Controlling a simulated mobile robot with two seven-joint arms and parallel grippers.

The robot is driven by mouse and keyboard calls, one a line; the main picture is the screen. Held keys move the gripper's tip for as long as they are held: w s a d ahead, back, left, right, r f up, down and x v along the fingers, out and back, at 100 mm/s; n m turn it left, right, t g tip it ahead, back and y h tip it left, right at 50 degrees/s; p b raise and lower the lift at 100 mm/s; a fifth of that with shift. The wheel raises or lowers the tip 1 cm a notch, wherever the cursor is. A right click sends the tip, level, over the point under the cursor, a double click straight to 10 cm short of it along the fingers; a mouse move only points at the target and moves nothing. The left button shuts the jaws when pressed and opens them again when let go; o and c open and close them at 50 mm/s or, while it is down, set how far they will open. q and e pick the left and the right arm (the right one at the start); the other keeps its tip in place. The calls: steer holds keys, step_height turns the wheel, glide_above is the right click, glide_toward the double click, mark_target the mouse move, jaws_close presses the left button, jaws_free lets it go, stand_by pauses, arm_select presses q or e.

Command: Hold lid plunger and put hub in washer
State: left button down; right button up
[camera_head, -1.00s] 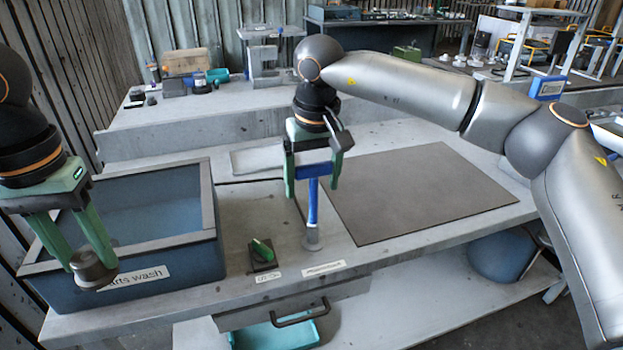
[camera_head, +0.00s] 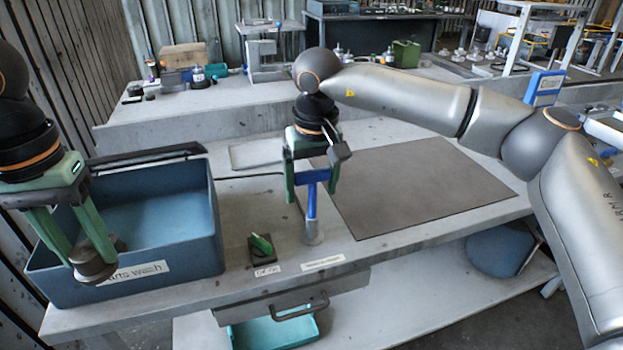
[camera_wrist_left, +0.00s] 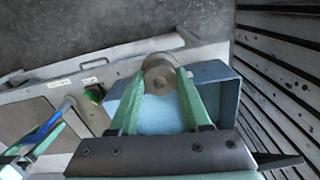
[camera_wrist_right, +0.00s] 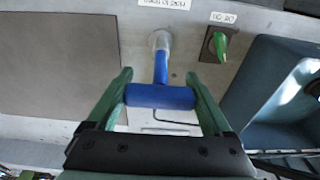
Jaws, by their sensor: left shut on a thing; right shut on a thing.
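The hub (camera_head: 96,266), a dark grey stepped cylinder, is held between the fingertips of my left gripper (camera_head: 93,258). It also shows in the left wrist view (camera_wrist_left: 158,75), overlapping the edge of the washer. The washer (camera_head: 190,262) is a blue open-topped bin labelled "parts wash", with a pale blue interior. A dark lid bar (camera_head: 150,158) stands along its back edge. My right gripper (camera_head: 310,182) is shut on the blue T-handled plunger (camera_head: 311,206), which is upright on a grey base. Its crossbar also shows between the fingers in the right wrist view (camera_wrist_right: 160,97).
A green switch (camera_head: 262,246) sits on the bench between washer and plunger. A dark mat (camera_head: 425,190) lies clear to the right. A drawer handle (camera_head: 300,308) sticks out below the bench front. Several items stand on the rear ledge (camera_head: 230,100).

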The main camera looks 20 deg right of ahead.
steer(key=shift+f, duration=1.75)
arm_select(q)
steer(key=w+d+f+n, duration=0.1)
steer(key=w+d+n, duration=0.15)
steer(key=w, duration=0.35)
steer(key=w+d+f+n, duration=0.2)
steer(key=w+d, duration=0.1)
steer(key=w, duration=0.3)
arm_select(e)
steer(key=shift+r, duration=0.1)
arm_select(q)
glide_toward(164, 238)
steer(key=s+f, duration=0.1)
steer(key=s+d+f, duration=0.1)
steer(key=s+f, duration=0.2)
steer(key=f, duration=0.1)
steer(key=shift+s+d+f, duration=0.15)
steer(key=shift+s+d, duration=0.15)
steer(key=shift+s, duration=0.1)
steer(key=shift+f, duration=0.15)
steer(key=shift+c, duration=1.8)
jaws_free()
